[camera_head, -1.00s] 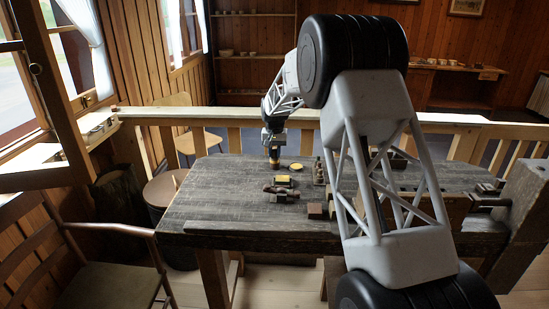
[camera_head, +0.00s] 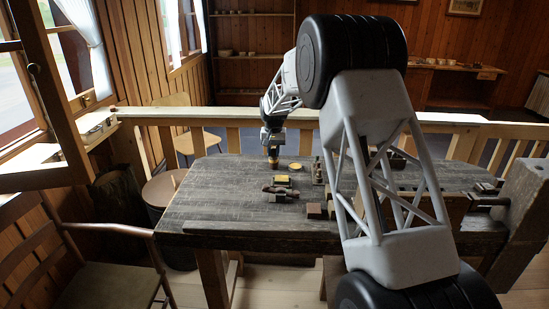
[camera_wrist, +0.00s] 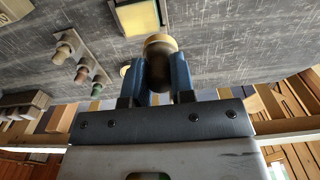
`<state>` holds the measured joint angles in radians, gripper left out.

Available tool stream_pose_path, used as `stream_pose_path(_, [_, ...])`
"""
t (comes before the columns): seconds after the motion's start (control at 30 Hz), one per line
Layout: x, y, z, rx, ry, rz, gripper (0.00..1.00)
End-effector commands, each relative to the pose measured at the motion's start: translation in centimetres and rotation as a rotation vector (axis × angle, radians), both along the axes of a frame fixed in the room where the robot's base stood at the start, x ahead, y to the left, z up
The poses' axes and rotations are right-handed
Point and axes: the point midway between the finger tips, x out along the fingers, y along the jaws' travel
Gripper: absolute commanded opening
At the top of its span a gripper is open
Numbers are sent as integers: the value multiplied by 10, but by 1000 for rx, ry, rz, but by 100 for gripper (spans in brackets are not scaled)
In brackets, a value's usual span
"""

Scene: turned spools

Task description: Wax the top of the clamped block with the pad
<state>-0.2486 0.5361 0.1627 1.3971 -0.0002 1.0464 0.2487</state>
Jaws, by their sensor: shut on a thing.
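My gripper (camera_wrist: 160,72) has its blue fingers shut on a dark rounded knob with a tan end, which looks like the pad (camera_wrist: 158,42). In the head view my gripper (camera_head: 273,157) is low over the far left part of the bench. A squarish yellow-topped piece (camera_head: 282,180) lies nearer the camera, and shows with a pale border in the wrist view (camera_wrist: 138,17). I cannot tell for certain which piece is the clamped block.
The dark wooden bench (camera_head: 215,205) is clear at the left. A rack with several pegs (camera_wrist: 80,60) stands beside the yellow pieces. Dark pieces (camera_head: 279,192) lie at mid-bench. A railing (camera_head: 235,116) runs behind; my arm hides much of the right side.

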Motion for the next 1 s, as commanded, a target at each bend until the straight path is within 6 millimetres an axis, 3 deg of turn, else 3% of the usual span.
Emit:
stream_pose_path(0.73, [0,0,-2,0,0,0,4])
stream_pose_path(1.0, [0,0,-19,0,0,0,4])
